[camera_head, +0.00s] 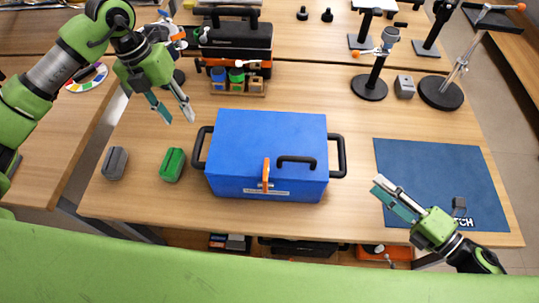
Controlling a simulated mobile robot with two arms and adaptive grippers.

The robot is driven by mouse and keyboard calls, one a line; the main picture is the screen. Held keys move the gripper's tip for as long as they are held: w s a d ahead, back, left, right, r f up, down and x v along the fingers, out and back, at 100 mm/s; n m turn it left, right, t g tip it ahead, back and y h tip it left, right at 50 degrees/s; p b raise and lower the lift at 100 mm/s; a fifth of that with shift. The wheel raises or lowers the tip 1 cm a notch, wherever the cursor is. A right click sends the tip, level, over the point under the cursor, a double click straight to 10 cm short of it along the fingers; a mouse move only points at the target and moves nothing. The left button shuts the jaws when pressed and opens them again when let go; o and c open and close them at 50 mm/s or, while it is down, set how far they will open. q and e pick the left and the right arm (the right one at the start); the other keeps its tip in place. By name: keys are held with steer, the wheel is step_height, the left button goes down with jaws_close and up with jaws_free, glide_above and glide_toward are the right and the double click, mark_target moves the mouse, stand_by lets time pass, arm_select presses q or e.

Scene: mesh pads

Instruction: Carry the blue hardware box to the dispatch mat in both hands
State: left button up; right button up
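The blue hardware box (268,140) stands on the middle of the wooden table. It has a black handle (200,147) on its left side, another (338,155) on its right side, and an orange latch on the front. The dark blue dispatch mat (435,165) lies flat at the right of the table. My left gripper (177,113) is open and empty, above and to the upper left of the box's left handle. My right gripper (388,195) is over the mat's lower left part, to the right of the box's right handle. Its fingers are apart and empty.
A green block (172,165) and a grey block (115,163) lie left of the box. A small grey item (459,205) is on the mat's lower right. A rack with coloured jars (237,80) and black stands (369,88) are behind. Bare table separates box and mat.

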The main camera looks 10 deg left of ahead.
mark_target(198, 142)
arm_select(q)
steer(key=shift+d+f, duration=0.1)
